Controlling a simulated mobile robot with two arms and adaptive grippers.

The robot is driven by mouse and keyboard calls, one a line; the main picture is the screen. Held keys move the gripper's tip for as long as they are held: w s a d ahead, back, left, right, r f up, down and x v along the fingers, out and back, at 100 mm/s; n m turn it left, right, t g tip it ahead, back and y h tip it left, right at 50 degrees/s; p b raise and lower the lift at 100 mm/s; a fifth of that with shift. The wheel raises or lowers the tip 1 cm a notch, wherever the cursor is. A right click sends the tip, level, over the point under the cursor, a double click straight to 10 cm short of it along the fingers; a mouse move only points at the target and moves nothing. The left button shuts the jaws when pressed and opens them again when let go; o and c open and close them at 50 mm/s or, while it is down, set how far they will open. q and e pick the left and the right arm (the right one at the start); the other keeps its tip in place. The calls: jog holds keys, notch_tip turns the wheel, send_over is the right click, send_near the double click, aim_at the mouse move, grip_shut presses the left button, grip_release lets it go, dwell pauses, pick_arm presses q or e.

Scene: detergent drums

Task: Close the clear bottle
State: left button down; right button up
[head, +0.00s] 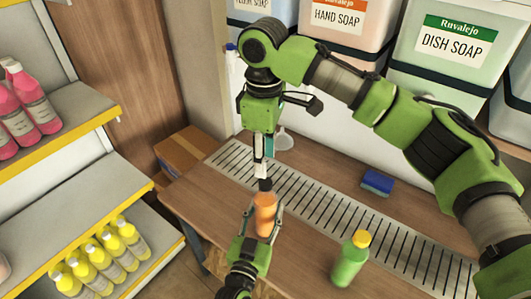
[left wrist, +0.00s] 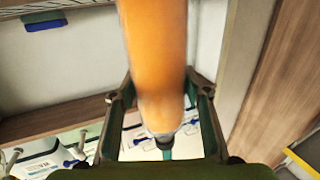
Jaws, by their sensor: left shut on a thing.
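The bottle, with orange contents (head: 265,213), stands roughly upright over the front of the wooden counter. My left gripper (head: 263,220) is shut around its body from the front, with one finger on each side. In the left wrist view, the orange bottle (left wrist: 155,55) runs between the fingers of my left gripper (left wrist: 160,100). A dark piece (head: 265,184), which looks like a cap, sits at the bottle's top. My right gripper (head: 263,171) points down right above it, seen edge-on. I cannot tell whether its fingers grip the dark piece.
A green bottle with a yellow cap (head: 350,259) stands on the counter (head: 305,247) to the right. A blue sponge (head: 377,183) lies behind the slatted grate (head: 325,210). Soap drums (head: 445,50) line the back. Shelves with pink (head: 27,108) and yellow bottles (head: 105,257) stand left.

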aim_at(266, 182)
jog(key=n, duration=0.5)
jog(key=shift+r, duration=0.2)
jog(key=n, duration=0.4)
jog(key=shift+d+r+n, duration=0.1)
jog(key=shift+r+n, duration=0.05)
jog(key=shift+n, duration=0.15)
jog(key=shift+f, duration=4.05)
grip_shut()
